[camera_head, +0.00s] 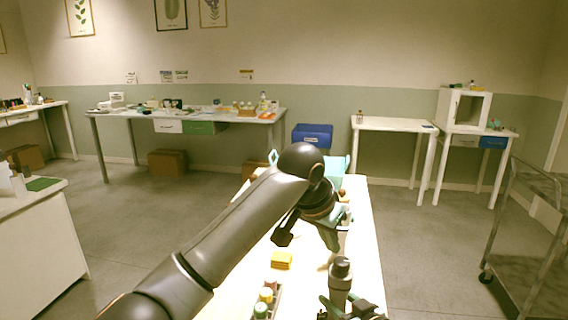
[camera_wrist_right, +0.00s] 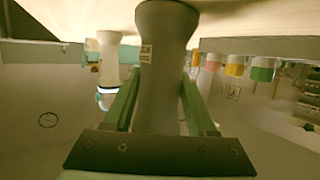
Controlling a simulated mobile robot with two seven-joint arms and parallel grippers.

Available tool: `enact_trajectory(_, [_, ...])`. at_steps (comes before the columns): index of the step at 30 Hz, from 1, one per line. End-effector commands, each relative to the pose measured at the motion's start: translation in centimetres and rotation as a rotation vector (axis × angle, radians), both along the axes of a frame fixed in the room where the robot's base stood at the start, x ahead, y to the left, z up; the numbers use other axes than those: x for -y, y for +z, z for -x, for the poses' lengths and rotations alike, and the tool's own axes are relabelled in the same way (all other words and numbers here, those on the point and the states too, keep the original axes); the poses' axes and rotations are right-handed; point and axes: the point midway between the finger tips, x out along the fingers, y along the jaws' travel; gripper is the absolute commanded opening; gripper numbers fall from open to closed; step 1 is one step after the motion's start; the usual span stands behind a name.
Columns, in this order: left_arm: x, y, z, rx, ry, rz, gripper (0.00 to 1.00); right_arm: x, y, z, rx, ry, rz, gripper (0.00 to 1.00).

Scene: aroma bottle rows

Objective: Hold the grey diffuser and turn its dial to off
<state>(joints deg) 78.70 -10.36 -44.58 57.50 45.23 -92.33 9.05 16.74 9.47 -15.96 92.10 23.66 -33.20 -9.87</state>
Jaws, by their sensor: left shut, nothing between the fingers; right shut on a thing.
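The grey diffuser (camera_head: 340,272) stands upright near the front of the white table. In the right wrist view it (camera_wrist_right: 165,62) fills the middle, with small labels on its side. My right gripper (camera_head: 350,308) is shut on it, with a green finger on each side. My left gripper (camera_head: 331,246) is shut and empty, pointing down over the table just beyond the diffuser and apart from it. I cannot make out the dial or its setting.
A rack of capped bottles (camera_head: 264,303) and a yellow block (camera_head: 281,260) lie left of the diffuser. A second pale device with a lit ring (camera_wrist_right: 106,88) stands behind. A teal box (camera_head: 337,166) is at the table's far end. The table's right strip is clear.

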Motion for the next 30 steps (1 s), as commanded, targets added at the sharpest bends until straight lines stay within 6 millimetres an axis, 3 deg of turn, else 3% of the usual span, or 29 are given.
enact_trajectory(13, [0.03,0.62,0.05,-0.001,0.000,0.000,0.00,0.08,-0.07,-0.01,-0.001,-0.002,0.002,0.00])
enact_trajectory(14, [0.03,0.62,0.05,-0.001,0.000,0.000,0.00,0.08,-0.06,-0.01,-0.001,-0.002,0.002,0.60])
enact_trajectory(22, [0.02,0.60,0.05,-0.001,0.000,0.000,0.00,0.07,-0.04,-0.02,0.000,-0.001,0.002,0.91])
enact_trajectory(30, [0.02,0.59,0.04,-0.001,0.000,0.000,0.00,0.08,0.00,0.03,0.000,-0.001,0.001,0.92])
